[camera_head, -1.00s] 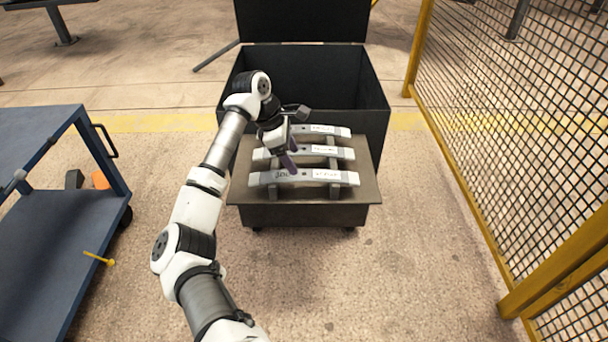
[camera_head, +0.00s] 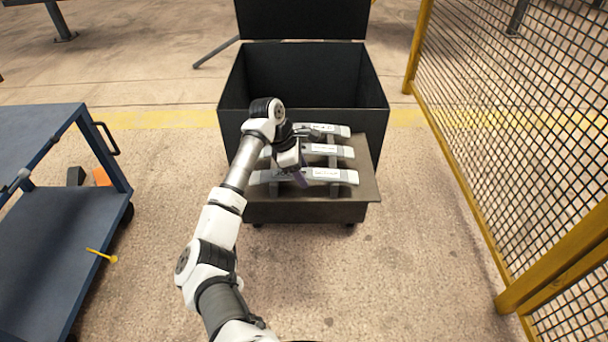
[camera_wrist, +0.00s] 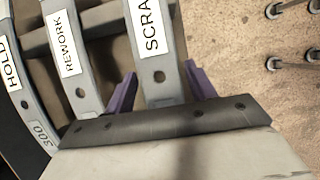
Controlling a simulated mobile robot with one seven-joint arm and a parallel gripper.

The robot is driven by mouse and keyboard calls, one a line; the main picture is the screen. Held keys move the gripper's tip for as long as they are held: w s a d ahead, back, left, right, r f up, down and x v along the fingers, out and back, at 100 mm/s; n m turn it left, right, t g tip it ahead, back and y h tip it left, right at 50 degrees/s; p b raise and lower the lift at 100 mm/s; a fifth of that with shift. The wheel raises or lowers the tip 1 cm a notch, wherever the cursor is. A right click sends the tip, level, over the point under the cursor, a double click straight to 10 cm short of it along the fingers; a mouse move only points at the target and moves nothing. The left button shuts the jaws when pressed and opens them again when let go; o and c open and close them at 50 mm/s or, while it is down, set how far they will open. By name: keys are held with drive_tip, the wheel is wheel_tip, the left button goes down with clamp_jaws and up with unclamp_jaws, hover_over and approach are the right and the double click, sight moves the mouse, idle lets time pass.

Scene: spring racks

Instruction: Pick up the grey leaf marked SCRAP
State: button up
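The grey leaf marked SCRAP (camera_wrist: 166,92) shows in the wrist view with its white label partly cut off at the top edge. It is the nearest of three curved grey leaves in the head view (camera_head: 336,177). My gripper (camera_wrist: 161,86) is open, one purple finger on each side of this leaf, with gaps visible on both sides. In the head view my gripper (camera_head: 301,178) is at the left half of the leaf. Leaves marked REWORK (camera_wrist: 72,65) and HOLD (camera_wrist: 22,85) lie beside it in the wrist view.
The leaves rest on supports on a dark stand (camera_head: 360,203). A black open bin (camera_head: 370,100) is behind it. A blue cart (camera_head: 45,230) stands at left, and a yellow-framed mesh fence (camera_head: 470,205) at right. Open floor lies in front.

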clamp_jaws()
drive_tip(key=shift+r, duration=0.15)
